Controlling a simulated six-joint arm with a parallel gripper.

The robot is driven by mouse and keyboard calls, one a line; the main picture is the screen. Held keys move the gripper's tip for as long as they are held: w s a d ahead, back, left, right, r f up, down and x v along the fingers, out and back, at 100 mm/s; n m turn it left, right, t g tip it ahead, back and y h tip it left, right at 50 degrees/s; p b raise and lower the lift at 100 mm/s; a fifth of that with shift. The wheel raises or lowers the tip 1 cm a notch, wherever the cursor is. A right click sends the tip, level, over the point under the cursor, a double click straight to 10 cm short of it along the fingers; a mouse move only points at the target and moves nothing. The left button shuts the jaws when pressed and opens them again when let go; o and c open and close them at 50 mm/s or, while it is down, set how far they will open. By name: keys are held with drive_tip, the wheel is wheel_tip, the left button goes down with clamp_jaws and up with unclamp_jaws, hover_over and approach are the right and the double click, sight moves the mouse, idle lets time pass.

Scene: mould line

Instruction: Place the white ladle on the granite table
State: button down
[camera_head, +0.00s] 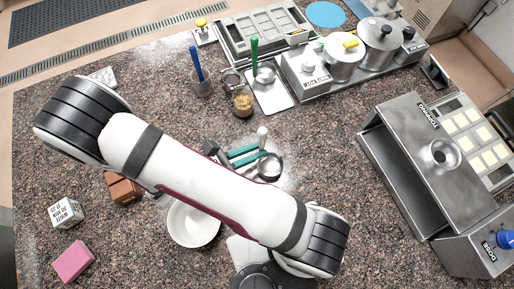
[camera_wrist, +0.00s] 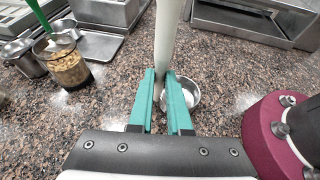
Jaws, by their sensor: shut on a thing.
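The white ladle has a white handle (camera_head: 262,133) and a round metal bowl (camera_head: 270,168). My gripper (camera_wrist: 161,78) has teal fingers, shut on the white handle, which rises upright between them in the wrist view. The ladle's metal bowl (camera_wrist: 184,92) shows just beyond the fingers, low over the granite table (camera_head: 330,190). I cannot tell whether the bowl touches the table. In the head view the teal fingers (camera_head: 258,152) reach the ladle from the left, and my arm hides part of the table below.
A white bowl (camera_head: 192,226) is partly under my arm. A jar of brown pieces (camera_head: 242,104), a metal tray (camera_head: 275,98) and a cup with a blue-handled tool (camera_head: 202,87) stand behind. A large metal machine (camera_head: 405,165) stands right. Granite between is clear.

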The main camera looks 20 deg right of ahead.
drive_tip(key=c, duration=0.9)
unclamp_jaws()
drive_tip(key=shift+o, duration=0.2)
drive_tip(key=v, duration=1.2)
drive_tip(key=s+d+r+m+g+y, duration=0.1)
drive_tip(key=s+d+r+m+y, duration=0.2)
drive_tip(key=m+y, duration=0.4)
drive_tip(key=s+d+r+m+g+y, duration=0.2)
drive_tip(key=s+d+r+m+y, duration=0.2)
drive_tip(key=m, duration=1.2)
wheel_tip(320, 180, up, 5)
drive_tip(key=s+y, duration=0.1)
drive_tip(key=y, duration=0.2)
drive_tip(key=shift+s+f+m, duration=0.2)
drive_tip(key=shift+m, duration=0.2)
drive_tip(key=shift+o, duration=0.5)
drive_tip(key=shift+r+m+t+y, duration=0.15)
drive_tip(key=shift+m+t+y, duration=0.15)
drive_tip(key=shift+m+y, duration=0.25)
drive_tip(key=shift+o, duration=0.8)
drive_tip(key=shift+a+m, duration=0.15)
drive_tip(key=shift+m, duration=0.1)
